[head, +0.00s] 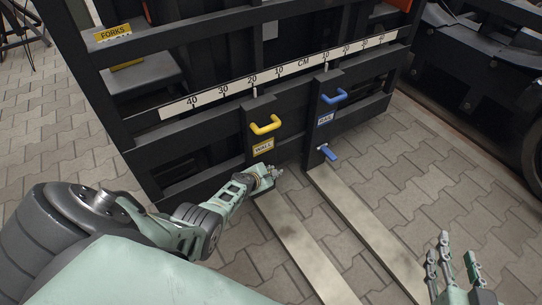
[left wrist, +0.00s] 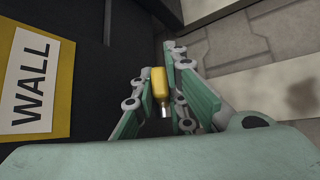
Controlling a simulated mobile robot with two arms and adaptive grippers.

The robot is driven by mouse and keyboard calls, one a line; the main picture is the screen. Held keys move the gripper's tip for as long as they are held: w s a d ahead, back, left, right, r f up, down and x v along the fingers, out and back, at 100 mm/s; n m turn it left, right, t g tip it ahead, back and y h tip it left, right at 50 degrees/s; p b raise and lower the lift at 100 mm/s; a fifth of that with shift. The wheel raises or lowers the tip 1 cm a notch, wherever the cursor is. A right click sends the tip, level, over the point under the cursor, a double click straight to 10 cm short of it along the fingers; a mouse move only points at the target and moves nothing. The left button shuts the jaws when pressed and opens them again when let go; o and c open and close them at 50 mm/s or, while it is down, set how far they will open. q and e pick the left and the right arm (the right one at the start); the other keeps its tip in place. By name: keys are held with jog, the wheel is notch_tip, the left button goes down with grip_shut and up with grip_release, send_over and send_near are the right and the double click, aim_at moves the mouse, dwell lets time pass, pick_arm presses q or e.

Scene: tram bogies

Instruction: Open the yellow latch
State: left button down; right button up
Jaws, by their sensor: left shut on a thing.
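The yellow latch (left wrist: 159,84) shows in the left wrist view as a small yellow grip with a pale metal pin at its near end. It sits between the fingers of my left gripper (left wrist: 155,75), which is shut on it. In the head view my left gripper (head: 272,171) is at the foot of the left fork carriage, just below the WALL label (head: 263,147), and hides the latch. My right gripper (head: 457,256) is open and empty at the lower right, over the paving.
Above the WALL label is a yellow handle (head: 266,125). The right carriage has a blue handle (head: 334,97) and a blue latch (head: 329,153). Two long forks (head: 302,242) run forward over the paving. A dark bogie (head: 480,75) stands at the right.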

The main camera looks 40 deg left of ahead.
pick_arm(q)
jog(key=c, duration=1.8)
grip_release()
jog(key=shift+a, duration=0.2)
jog(key=shift+o, duration=0.2)
jog(key=shift+d, duration=0.1)
jog(key=shift+s+r, duration=0.1)
jog(key=shift+s, duration=0.2)
jog(key=shift+s+r, duration=0.1)
jog(key=shift+s+d+r, duration=0.15)
jog(key=shift+s+r, duration=0.2)
jog(key=shift+s, duration=0.1)
jog(key=s+d, duration=0.1)
jog(key=s, duration=1.1)
jog(key=shift+s+r, duration=0.35)
jog(key=shift+s, duration=0.05)
jog(key=shift+d+r, duration=0.1)
jog(key=shift+d, duration=0.05)
